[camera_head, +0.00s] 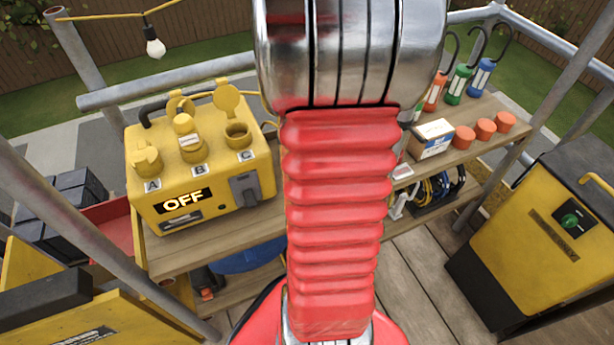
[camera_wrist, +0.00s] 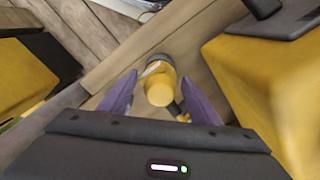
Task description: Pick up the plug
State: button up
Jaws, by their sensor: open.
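In the wrist view, a yellow rounded plug (camera_wrist: 159,88) with a grey band at its far end is on the wooden bench. My gripper (camera_wrist: 159,100) is open, with one purple finger on each side of the plug. I cannot tell whether the fingers touch it. In the head view, my red arm hides the gripper and this plug. The yellow power box (camera_head: 203,165) stands on the bench to the left, with sockets marked A, B and C and a display reading OFF.
The wooden bench (camera_head: 175,252) carries a small carton (camera_head: 431,139), orange caps (camera_head: 485,130) and hooked coloured lamps (camera_head: 461,83). A coiled cable (camera_head: 432,190) sits lower down. A yellow cabinet (camera_head: 550,225) with a green switch stands at right. Grey railings surround the platform.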

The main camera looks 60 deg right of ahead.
jog(key=shift+c, duration=0.5)
jog(key=c, duration=1.2)
notch_tip(320, 180, up, 10)
jog(key=shift+r, duration=0.1)
jog(key=shift+s, duration=0.1)
